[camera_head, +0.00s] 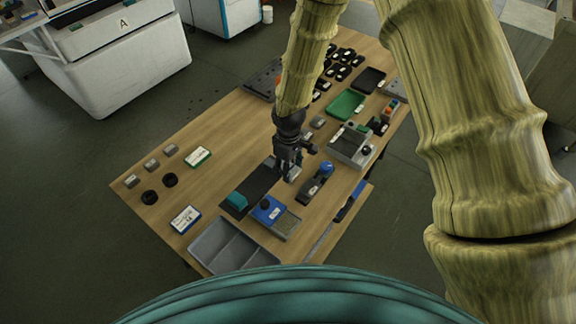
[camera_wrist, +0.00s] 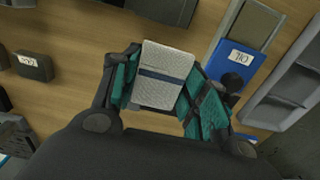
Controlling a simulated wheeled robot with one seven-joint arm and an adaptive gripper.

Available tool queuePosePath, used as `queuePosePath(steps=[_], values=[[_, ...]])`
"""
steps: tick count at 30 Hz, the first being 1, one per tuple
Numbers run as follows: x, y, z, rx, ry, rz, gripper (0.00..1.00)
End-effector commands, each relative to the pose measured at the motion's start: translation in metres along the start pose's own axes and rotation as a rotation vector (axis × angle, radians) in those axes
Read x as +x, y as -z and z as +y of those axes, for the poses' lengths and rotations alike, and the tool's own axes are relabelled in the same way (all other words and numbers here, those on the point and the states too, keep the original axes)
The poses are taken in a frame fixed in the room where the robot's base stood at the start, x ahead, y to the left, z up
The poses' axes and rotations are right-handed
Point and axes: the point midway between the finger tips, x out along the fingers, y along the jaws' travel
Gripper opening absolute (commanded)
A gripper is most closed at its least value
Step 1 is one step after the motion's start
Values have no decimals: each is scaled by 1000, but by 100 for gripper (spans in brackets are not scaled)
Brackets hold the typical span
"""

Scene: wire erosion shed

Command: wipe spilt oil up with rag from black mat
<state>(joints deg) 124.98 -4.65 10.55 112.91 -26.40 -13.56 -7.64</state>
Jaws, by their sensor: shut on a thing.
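The black mat (camera_head: 258,184) lies on the wooden table in the head view. My gripper (camera_head: 292,172) is over its far right end. In the wrist view, my gripper (camera_wrist: 170,95) is shut on a pale grey rag (camera_wrist: 164,80) with a dark blue stripe. Teal patches show on both sides of the rag; I cannot tell whether all belong to the fingers. A teal block (camera_head: 237,200) is at the mat's near left end. I cannot make out spilt oil; my gripper hides part of the mat. I cannot tell whether the rag touches it.
A black holder with a blue knob (camera_head: 326,168) stands right of my gripper. A grey compartment tray (camera_head: 222,246) is at the near left edge.

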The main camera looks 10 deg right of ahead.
Motion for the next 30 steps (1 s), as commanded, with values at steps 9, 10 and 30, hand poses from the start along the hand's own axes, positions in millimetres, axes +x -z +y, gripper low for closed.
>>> queuePosePath(steps=[9,10,30], values=[[0,0,0,0,0,0,18],[0,0,0,0,0,0,18],[9,4,4,2,-6,1,18]])
